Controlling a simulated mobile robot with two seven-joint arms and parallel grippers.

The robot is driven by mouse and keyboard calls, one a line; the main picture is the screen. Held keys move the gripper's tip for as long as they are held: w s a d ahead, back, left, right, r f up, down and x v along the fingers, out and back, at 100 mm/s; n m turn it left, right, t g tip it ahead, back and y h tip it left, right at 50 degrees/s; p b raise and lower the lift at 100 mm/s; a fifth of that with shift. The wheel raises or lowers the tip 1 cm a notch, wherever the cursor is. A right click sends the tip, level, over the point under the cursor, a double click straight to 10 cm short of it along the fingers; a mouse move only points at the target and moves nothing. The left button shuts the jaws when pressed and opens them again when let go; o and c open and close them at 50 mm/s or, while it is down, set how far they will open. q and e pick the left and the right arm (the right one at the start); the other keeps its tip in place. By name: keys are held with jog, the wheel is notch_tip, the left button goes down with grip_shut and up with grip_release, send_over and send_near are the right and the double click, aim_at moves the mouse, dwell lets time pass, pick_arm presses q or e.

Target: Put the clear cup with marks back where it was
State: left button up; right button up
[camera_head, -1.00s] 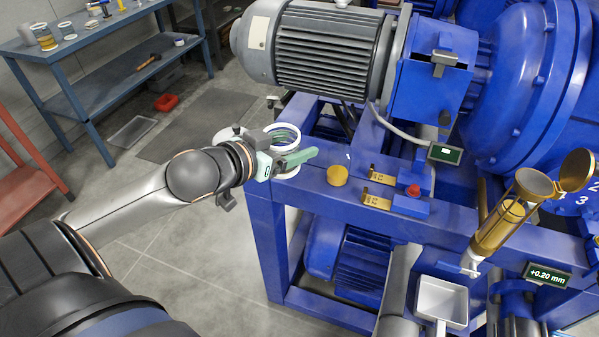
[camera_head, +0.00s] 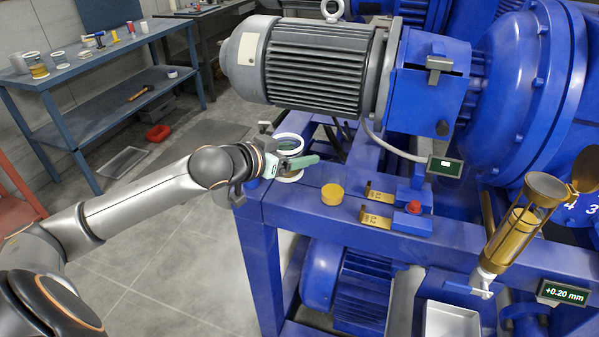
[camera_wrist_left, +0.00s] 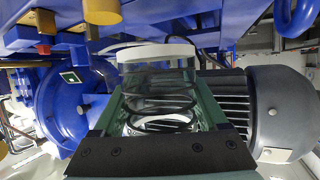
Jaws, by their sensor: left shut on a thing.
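The clear cup with marks (camera_head: 289,146) is a see-through cylinder with dark rings and a pale rim. It is at the left corner of the blue machine frame (camera_head: 300,205) in the head view. My left gripper (camera_head: 292,164) has its green fingers around the cup and is shut on it. In the left wrist view the cup (camera_wrist_left: 158,85) stands between the two fingers, with its white end at the top of the picture. I cannot tell whether the cup touches the frame. My right gripper is not in view.
A yellow round cap (camera_head: 332,194), brass tags (camera_head: 376,216) and a red knob (camera_head: 413,207) sit along the frame's top. The grey motor (camera_head: 305,65) stands behind the cup. A blue workbench (camera_head: 95,58) with small items is at the back left. A white tray (camera_head: 452,320) is at lower right.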

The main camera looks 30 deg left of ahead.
pick_arm(q)
send_over(299, 183)
notch_tip(299, 183, down, 5)
jog(key=shift+d+r, duration=0.1)
jog(key=shift+r, duration=0.05)
notch_tip(299, 183, down, 3)
jog(key=shift+f+b, duration=0.1)
jog(key=shift+b, duration=0.2)
jog(key=shift+f, duration=0.15)
jog(key=o, duration=1.4)
